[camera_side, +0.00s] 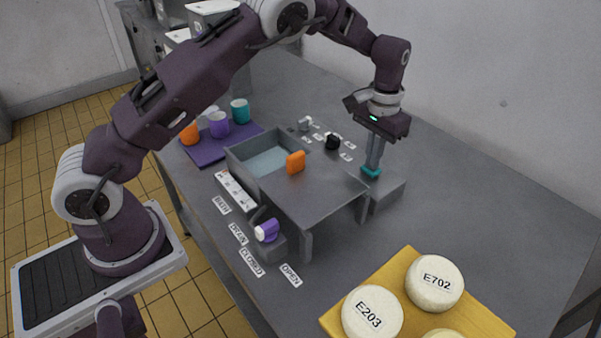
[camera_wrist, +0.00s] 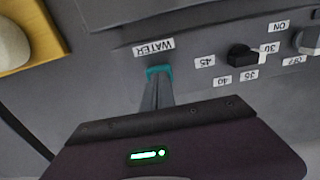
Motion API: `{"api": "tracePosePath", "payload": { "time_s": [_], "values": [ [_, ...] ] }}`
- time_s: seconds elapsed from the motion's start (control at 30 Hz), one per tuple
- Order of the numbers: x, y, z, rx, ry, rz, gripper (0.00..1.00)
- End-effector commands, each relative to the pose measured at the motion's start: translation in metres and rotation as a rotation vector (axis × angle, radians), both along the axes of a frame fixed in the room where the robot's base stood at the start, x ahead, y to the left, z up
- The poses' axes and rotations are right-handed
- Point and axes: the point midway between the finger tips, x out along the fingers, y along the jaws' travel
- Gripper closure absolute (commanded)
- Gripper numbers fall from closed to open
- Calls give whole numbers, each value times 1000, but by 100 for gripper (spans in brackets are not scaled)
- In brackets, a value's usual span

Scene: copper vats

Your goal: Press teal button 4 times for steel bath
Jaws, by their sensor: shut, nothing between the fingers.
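The teal button (camera_side: 371,172) sits on a grey block (camera_side: 388,194) at the right end of the steel bath (camera_side: 239,152). My gripper (camera_side: 373,164) points down with its fingers shut and empty, tips right at the teal button. In the wrist view, the fingertips (camera_wrist: 157,80) cover most of the button, and a teal edge (camera_wrist: 158,69) shows beside the WATER label (camera_wrist: 140,49). I cannot tell whether the button is pressed down. The bath holds a pale blue-grey surface, and an orange piece (camera_side: 296,162) stands at its edge.
A black knob (camera_side: 332,142) and a grey knob (camera_side: 305,124) stand among small labels behind the bath. A purple-and-white handle (camera_side: 266,231) is at the front. Cups stand on a purple mat (camera_side: 204,157). A yellow board (camera_side: 407,256) bears round cream pieces labelled E702 and E203.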

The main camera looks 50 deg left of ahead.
Motion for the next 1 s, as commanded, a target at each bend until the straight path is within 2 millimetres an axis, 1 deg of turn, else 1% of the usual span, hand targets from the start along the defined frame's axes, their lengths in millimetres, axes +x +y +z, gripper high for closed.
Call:
{"api": "tracePosePath", "payload": {
  "time_s": [0.3, 0.7, 1.0],
  "values": [
    [0, 0, 0, 0, 1, 0, 100],
    [0, 0, 29, 0, -1, -1, 100],
    [0, 0, 31, 0, 1, 0, 100]
  ]
}}
